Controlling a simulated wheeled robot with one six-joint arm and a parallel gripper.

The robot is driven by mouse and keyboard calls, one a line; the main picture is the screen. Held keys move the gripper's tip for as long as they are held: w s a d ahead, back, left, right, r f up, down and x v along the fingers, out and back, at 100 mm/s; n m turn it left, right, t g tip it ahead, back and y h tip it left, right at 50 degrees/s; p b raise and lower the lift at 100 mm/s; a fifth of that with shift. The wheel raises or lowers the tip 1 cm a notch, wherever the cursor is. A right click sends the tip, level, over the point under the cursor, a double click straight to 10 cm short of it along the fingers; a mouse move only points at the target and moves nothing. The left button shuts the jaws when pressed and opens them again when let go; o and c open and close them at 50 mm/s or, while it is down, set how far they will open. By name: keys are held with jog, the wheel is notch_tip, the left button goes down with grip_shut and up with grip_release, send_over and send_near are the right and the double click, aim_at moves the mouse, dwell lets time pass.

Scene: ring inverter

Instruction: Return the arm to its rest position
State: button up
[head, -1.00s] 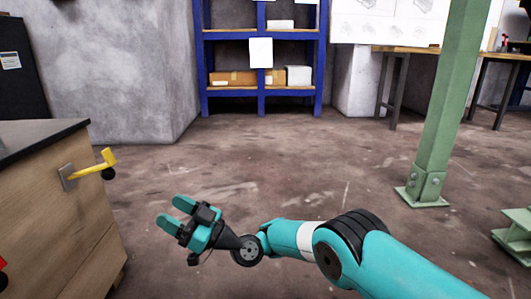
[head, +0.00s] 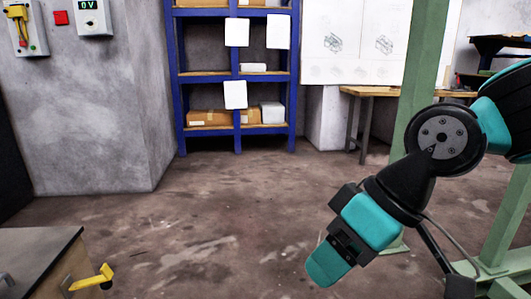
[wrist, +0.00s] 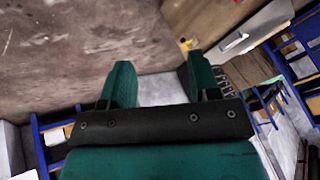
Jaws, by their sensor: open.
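My gripper (head: 328,262) hangs at the lower right of the head view, pointing down and to the left over the bare floor. My arm comes in from the right edge and bends down at a dark round joint. In the wrist view my gripper (wrist: 155,80) shows two teal fingers standing apart, with nothing between them. In the head view the fingers overlap, so their gap does not show there.
A wooden cabinet with a dark top (head: 35,255) and yellow handle (head: 95,279) stands at lower left. A green post (head: 425,60) rises behind my arm. A blue shelf (head: 180,100) and a wooden table (head: 400,92) stand at the back. The middle floor is clear.

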jog(key=s+d+r+m+h+p, duration=0.2)
jog(key=s+d+r+p, duration=0.15)
jog(key=s+d, duration=0.4)
notch_tip(320, 180, up, 36)
jog(key=a+p, duration=0.1)
jog(key=p, duration=3.5)
jog(key=shift+w+f+g+p, duration=0.15)
jog(key=shift+f+g+p, duration=0.05)
jog(key=shift+g+p, duration=0.2)
jog(key=shift+a, duration=0.1)
